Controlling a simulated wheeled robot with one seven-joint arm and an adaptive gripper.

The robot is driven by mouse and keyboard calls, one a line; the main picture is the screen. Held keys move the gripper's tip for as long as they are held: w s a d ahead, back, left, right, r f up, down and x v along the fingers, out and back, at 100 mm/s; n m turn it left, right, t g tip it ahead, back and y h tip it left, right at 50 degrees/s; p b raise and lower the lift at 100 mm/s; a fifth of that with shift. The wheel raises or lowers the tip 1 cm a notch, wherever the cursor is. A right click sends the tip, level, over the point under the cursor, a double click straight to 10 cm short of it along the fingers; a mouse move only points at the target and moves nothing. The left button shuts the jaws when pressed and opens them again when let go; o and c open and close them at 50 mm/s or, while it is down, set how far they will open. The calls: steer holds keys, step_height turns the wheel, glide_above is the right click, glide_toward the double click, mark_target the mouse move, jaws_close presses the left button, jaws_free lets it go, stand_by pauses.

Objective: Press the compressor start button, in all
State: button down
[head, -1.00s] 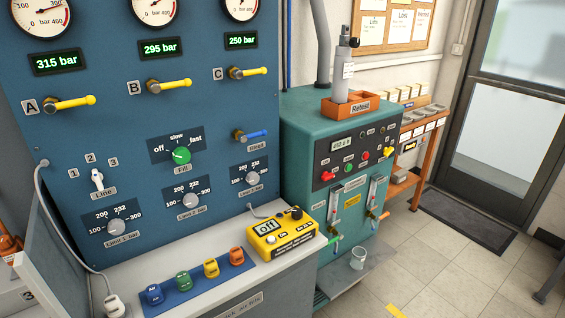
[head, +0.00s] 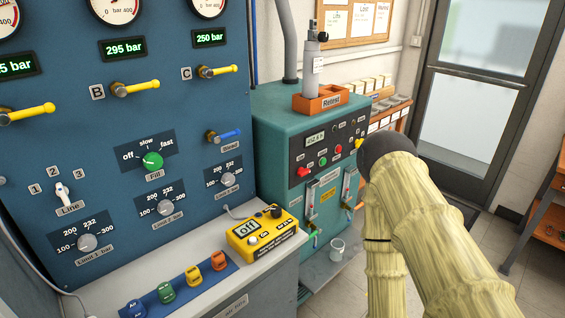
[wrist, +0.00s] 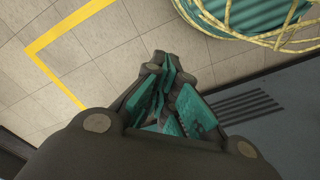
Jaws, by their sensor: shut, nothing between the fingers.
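The teal compressor (head: 275,122) stands right of the blue panel. Its dark control face (head: 328,140) carries a small lit display (head: 315,138), a green button (head: 322,161), a red button (head: 340,154), a red knob (head: 303,171) and a yellow knob (head: 359,144). The button labels are too small to read. My arm, in a pale sleeve, stands at the right of the head view, its dark joint close to the control face's right edge in the picture. My gripper (wrist: 168,72) shows only in the wrist view, shut and empty above the floor, away from the compressor's controls.
The blue panel (head: 105,165) and its grey ledge (head: 205,262) fill the left. A yellow box (head: 262,233) sits on the ledge. An orange tray (head: 320,102) with a cylinder tops the compressor. A teal round object with yellow hose (wrist: 250,22) lies near my gripper in the wrist view.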

steer(key=shift+w+a, duration=0.1)
steer(key=w+r+m+t, duration=0.1)
steer(key=w+r+t, duration=0.2)
steer(key=w, duration=0.9)
steer(key=w+r+m+t+y+b, duration=0.1)
steer(key=w+r+t, duration=0.25)
steer(key=w, duration=0.95)
steer(key=w+r+m+t, duration=0.1)
steer(key=w+r+t, duration=0.25)
steer(key=w, duration=0.85)
steer(key=w+d+r+m+t+h, duration=0.1)
steer(key=w+d+r+t, duration=0.3)
steer(key=w+r, duration=0.6)
steer(key=w+d+r+m+t+h, duration=0.2)
steer(key=w+d+r+m+t, duration=0.2)
steer(key=w+r, duration=0.7)
step_height(320, 180, up, 6)
steer(key=shift+w+f+t+b, duration=0.1)
steer(key=shift+w+t+b, duration=0.25)
steer(key=shift+t, duration=0.35)
steer(key=shift+a, duration=0.1)
